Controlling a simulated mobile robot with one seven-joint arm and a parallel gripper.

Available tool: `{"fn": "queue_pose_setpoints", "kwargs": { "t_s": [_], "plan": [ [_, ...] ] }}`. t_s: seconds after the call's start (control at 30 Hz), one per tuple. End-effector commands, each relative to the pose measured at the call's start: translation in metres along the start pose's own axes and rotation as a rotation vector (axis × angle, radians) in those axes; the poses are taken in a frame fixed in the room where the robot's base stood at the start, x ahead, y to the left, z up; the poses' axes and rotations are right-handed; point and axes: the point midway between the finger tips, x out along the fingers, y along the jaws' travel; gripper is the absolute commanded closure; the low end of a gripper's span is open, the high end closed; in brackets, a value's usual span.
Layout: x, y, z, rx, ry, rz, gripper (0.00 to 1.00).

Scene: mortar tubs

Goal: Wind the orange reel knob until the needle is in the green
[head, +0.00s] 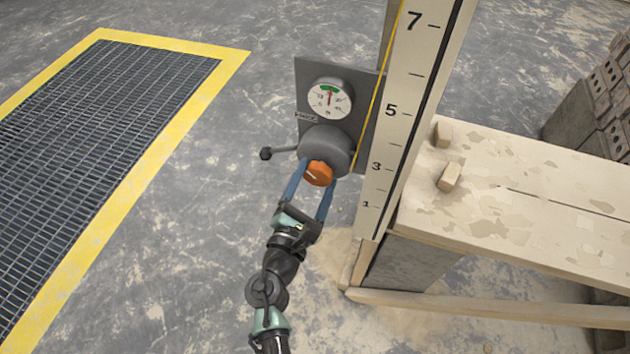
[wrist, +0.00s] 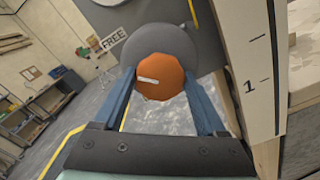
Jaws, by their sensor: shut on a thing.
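The orange reel knob (head: 319,173) sits on the front of a grey reel drum (head: 324,147) on a grey back plate. Above it is a round white gauge (head: 330,98) with a green band at the top. Its red needle (head: 330,97) points up at the green band. My gripper (head: 317,182) is shut on the orange knob, one blue finger on each side. In the wrist view the knob (wrist: 161,76) fills the space between the fingertips, and its white mark lies nearly level. The gauge face is out of the wrist view.
A lever with a black end (head: 266,153) sticks out left of the drum. A numbered post (head: 400,110) and a yellow line stand just right of it. A plank bench (head: 510,190) with small blocks is at the right. A yellow-edged floor grate (head: 100,90) lies left.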

Motion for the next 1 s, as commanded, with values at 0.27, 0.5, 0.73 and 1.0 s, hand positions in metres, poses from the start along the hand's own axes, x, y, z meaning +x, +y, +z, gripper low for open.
{"fn": "queue_pose_setpoints", "kwargs": {
  "t_s": [0.27,0.5,0.73,1.0],
  "plan": [
    [-0.001,0.000,-0.001,-0.002,0.002,-0.001,0.00],
    [-0.001,0.000,-0.001,-0.003,0.002,0.000,0.00],
    [-0.026,0.000,-0.001,-0.004,0.005,0.000,0.00],
    [-0.087,0.000,-0.002,-0.003,0.007,0.001,0.00]
  ]
}}
